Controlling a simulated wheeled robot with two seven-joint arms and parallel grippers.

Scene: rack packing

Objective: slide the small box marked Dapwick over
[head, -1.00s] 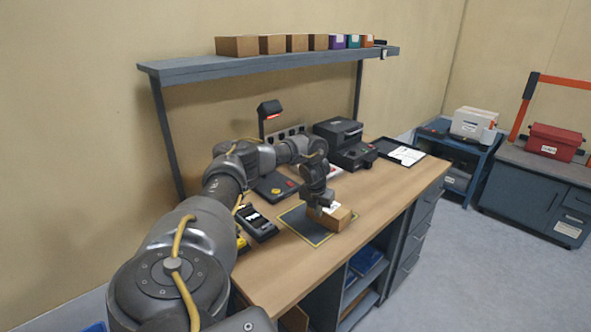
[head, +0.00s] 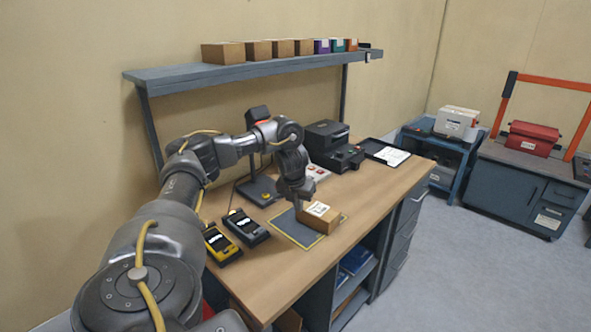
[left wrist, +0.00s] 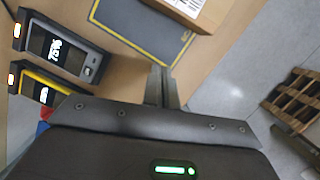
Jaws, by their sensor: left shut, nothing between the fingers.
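A small brown cardboard box (head: 317,222) with a white label on top rests on the workbench, over the right part of a dark mat with a yellow border (head: 291,232). The label is too small to read. Part of the box (left wrist: 188,12) shows at the top edge in the left wrist view, beyond the fingertips. My left gripper (head: 299,208) points down just left of the box, close to it; I cannot tell if they touch. Its fingers (left wrist: 162,72) are shut with nothing between them. My right gripper is out of view.
A black handheld device (head: 247,228) and a yellow one (head: 221,244) lie left of the mat. A black printer-like machine (head: 332,146) and a tray with paper (head: 385,152) stand farther back. A shelf (head: 240,72) with several boxes hangs above. The bench's front edge is close to the box.

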